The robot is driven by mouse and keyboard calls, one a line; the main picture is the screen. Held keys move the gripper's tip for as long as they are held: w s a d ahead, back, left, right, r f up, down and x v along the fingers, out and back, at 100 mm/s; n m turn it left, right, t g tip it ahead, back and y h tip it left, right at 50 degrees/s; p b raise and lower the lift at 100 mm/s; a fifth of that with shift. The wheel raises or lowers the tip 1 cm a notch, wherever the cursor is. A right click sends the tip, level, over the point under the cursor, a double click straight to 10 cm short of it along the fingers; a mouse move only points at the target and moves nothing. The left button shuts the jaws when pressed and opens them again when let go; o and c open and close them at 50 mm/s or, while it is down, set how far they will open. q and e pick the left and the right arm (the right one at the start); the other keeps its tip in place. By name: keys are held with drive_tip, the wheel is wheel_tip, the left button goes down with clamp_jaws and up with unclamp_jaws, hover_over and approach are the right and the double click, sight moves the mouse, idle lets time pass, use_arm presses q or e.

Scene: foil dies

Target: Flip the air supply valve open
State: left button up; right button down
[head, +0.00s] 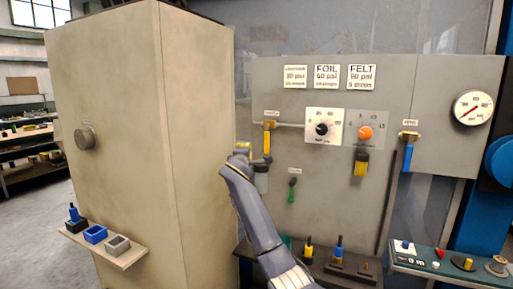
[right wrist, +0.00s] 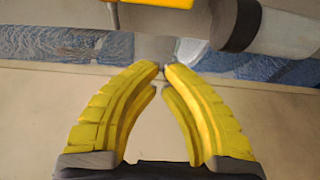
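In the head view a valve with a yellow lever (head: 267,143) sits on a pipe at the left of the grey panel. Its lever hangs straight down, and the label above is too small to read. A second valve has a blue lever (head: 408,157), also hanging down, at the right. My right gripper (head: 241,150) is just left of the yellow lever and appears apart from it. In the right wrist view its yellow fingers (right wrist: 162,70) come together at the tips with nothing between them. A yellow-orange piece (right wrist: 160,3) shows at the top edge there. My left gripper is out of view.
A tall beige cabinet (head: 130,140) stands close on the left, with a small shelf (head: 128,262). The panel (head: 345,215) also carries an orange knob (head: 365,133), a black knob (head: 322,129), a green lever (head: 292,190) and a gauge (head: 473,107). A tool shelf (head: 350,277) is below.

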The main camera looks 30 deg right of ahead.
sight(267, 142)
drive_tip(key=shift+w, duration=0.1)
drive_tip(key=x, duration=1)
drive_tip(key=shift+s+d+f, duration=0.1)
drive_tip(key=shift+s+d, duration=0.45)
drive_tip(key=shift+s, duration=0.35)
drive_tip(key=shift+s+d, duration=0.55)
drive_tip(key=shift+s, duration=0.3)
